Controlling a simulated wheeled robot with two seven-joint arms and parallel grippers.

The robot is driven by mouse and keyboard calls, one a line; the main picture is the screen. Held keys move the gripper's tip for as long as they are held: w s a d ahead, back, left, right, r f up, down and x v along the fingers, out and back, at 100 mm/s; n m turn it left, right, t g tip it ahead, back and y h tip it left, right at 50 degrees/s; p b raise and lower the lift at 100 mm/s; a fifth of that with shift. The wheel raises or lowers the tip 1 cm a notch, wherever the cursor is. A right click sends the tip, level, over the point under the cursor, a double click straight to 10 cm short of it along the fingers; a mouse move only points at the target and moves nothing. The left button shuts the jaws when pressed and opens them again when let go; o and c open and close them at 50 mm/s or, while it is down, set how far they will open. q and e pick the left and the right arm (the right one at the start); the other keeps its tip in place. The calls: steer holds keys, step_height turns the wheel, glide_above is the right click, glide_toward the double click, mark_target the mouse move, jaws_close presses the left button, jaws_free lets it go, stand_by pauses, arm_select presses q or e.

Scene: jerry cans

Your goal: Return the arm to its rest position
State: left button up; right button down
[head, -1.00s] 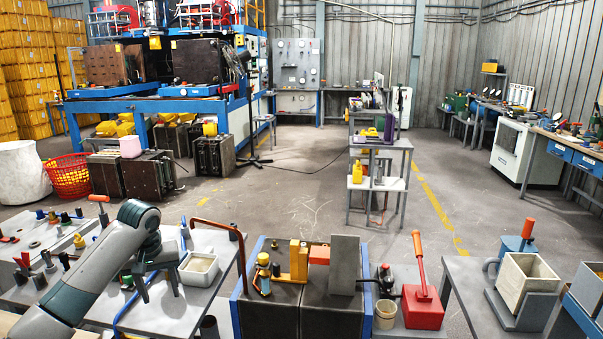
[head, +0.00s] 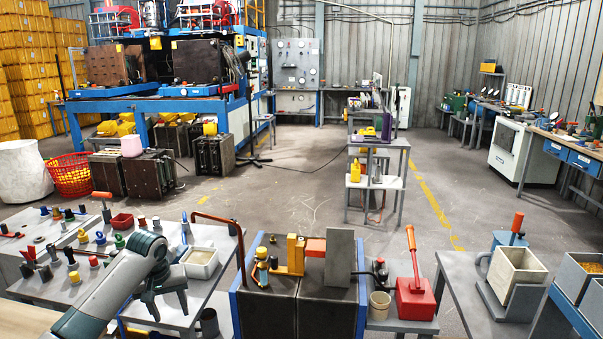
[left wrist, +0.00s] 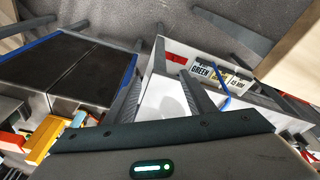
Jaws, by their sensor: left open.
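My left arm comes in from the lower left in the head view. Its gripper (head: 168,303) is open and empty, fingers pointing down over the grey table beside a white bin (head: 201,262). In the left wrist view the two dark fingers (left wrist: 160,92) stand apart with nothing between them. Below them are a white surface and a panel with printed labels (left wrist: 215,76), one reading GREEN. My right gripper is not in view.
Small coloured caps and plugs (head: 100,238) stand on the left table. A black mould with blue sides (head: 300,303) stands to the right of the gripper, with an orange clamp (head: 295,254) on top. The floor behind is mostly open.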

arm_select(q)
steer(key=s+d+f+m, duration=0.1)
steer(key=s+f, duration=0.3)
steer(key=f, duration=0.7)
steer(key=s+d+f, duration=0.2)
steer(key=s+f, duration=0.2)
steer(key=f, duration=0.8)
steer(key=s+d+f+m, duration=0.1)
steer(key=s+f, duration=0.3)
steer(key=f, duration=0.7)
steer(key=s+d+f+m, duration=0.1)
steer(key=s+d+f, duration=0.1)
steer(key=s+f, duration=0.95)
steer(key=s+d+f+m, duration=0.1)
steer(key=s+d+f, duration=0.1)
steer(key=s+f, duration=0.95)
steer(key=s+d+f+m, duration=0.1)
steer(key=s+d, duration=0.1)
steer(key=s, duration=1.1)
steer(key=s+d+f+m+h, duration=0.1)
steer(key=s+d+f, duration=0.1)
steer(key=s, duration=1.1)
steer(key=shift+m+t, duration=0.3)
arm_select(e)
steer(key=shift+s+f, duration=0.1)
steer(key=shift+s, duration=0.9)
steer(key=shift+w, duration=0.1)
